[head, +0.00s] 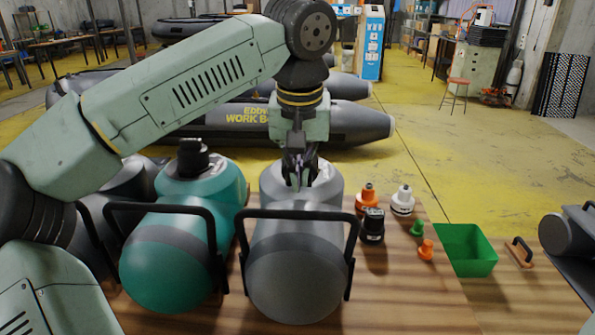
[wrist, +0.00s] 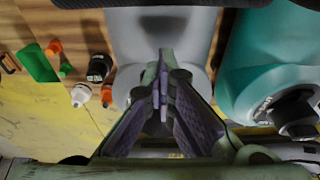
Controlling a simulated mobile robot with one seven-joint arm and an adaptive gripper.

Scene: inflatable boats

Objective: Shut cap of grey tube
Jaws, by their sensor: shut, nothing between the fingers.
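The grey tube (head: 300,270) lies on the wooden table in the middle of the head view, with a black handle frame across it. It also shows in the wrist view (wrist: 190,45). My gripper (head: 299,180) points down over the far, upper end of this tube, and its fingers are together and empty. In the wrist view the fingertips (wrist: 162,72) stand in front of the grey tube. The valve and cap of the grey tube are hidden behind my gripper, so I cannot tell how the cap stands or whether the fingers touch it.
A teal tube (head: 165,260) with a black valve (head: 193,158) lies close at the left.

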